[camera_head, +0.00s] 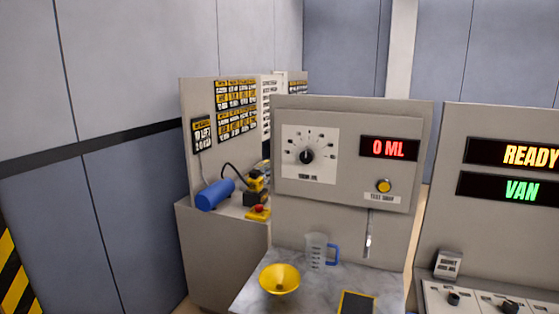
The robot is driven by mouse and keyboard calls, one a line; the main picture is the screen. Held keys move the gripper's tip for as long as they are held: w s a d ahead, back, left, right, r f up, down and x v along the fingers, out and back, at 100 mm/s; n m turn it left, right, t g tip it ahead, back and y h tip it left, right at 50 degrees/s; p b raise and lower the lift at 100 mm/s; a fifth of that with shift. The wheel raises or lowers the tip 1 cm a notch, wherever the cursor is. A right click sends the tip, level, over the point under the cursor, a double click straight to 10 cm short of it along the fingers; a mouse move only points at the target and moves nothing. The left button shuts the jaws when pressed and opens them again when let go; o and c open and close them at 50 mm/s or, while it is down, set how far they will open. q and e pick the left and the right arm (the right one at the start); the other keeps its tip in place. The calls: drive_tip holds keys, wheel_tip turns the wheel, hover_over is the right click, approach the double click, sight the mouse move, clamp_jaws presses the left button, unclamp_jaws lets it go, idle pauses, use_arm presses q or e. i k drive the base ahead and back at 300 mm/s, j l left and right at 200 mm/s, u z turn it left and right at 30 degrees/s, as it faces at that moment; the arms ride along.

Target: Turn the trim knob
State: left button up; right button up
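The trim knob is a black round knob (306,156) on a white dial plate (310,172) with tick marks around it. The label under it is too small to read for certain. The plate is on the left part of a beige panel (350,112). A display (389,149) on the panel's right reads "0 ML" in red. A yellow button (384,186) is under the display. Neither of my grippers shows in the head view.
A clear measuring jug (315,250) with a blue handle and a yellow funnel (279,279) are on the marble-look counter (318,277) below the panel. A console (482,130) at right reads "READY" and "VAN".

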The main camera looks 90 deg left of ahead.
sight(306, 156)
drive_tip(key=u, duration=2.75)
